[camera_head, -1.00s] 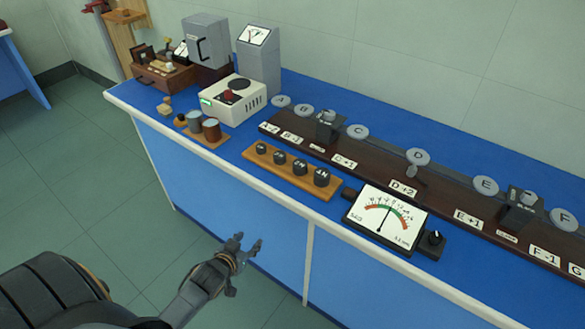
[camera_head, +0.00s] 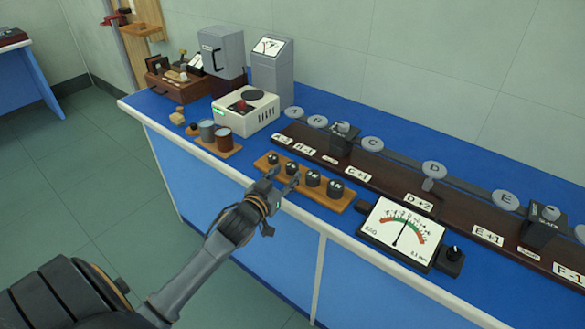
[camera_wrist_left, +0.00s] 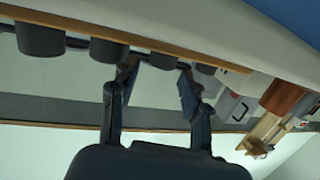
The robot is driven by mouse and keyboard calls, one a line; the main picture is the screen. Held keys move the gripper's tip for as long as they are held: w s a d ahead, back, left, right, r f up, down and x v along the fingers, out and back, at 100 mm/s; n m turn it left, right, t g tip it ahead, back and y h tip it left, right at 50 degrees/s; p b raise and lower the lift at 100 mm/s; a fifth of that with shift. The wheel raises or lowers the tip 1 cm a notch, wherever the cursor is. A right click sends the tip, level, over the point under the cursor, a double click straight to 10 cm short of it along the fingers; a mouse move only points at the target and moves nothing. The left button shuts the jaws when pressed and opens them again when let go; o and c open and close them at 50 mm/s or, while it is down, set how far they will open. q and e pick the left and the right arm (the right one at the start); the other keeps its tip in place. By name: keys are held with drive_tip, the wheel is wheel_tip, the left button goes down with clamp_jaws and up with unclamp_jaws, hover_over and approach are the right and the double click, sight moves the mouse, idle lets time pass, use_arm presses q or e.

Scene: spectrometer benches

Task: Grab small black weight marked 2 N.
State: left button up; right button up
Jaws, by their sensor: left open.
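Several small black weights stand in a row on a wooden strip (camera_head: 325,201) near the bench's front edge, growing larger to the right. They are the leftmost (camera_head: 273,158), the second (camera_head: 292,166), the third (camera_head: 312,178) and the rightmost (camera_head: 335,188). Their pale marks are too small to read surely, so I cannot tell which is 2 N. My left gripper (camera_head: 284,177) is open and empty at the strip's front edge, close to the second weight. In the left wrist view, one weight (camera_wrist_left: 160,61) shows between and beyond the open fingers (camera_wrist_left: 157,76). My right gripper is not seen.
A dial meter (camera_head: 402,232) sits right of the strip. Two metal cups (camera_head: 222,140) on a small board stand to its left. A long dark rail (camera_head: 405,190) with labels and discs runs behind. The bench's white front edge (camera_head: 355,260) lies below.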

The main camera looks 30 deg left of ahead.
sight(289, 170)
use_arm(q)
drive_tip(key=shift+p+x, duration=0.3)
drive_tip(key=shift+x, duration=2.45)
drive_tip(key=shift+s+a, duration=0.1)
clamp_jaws()
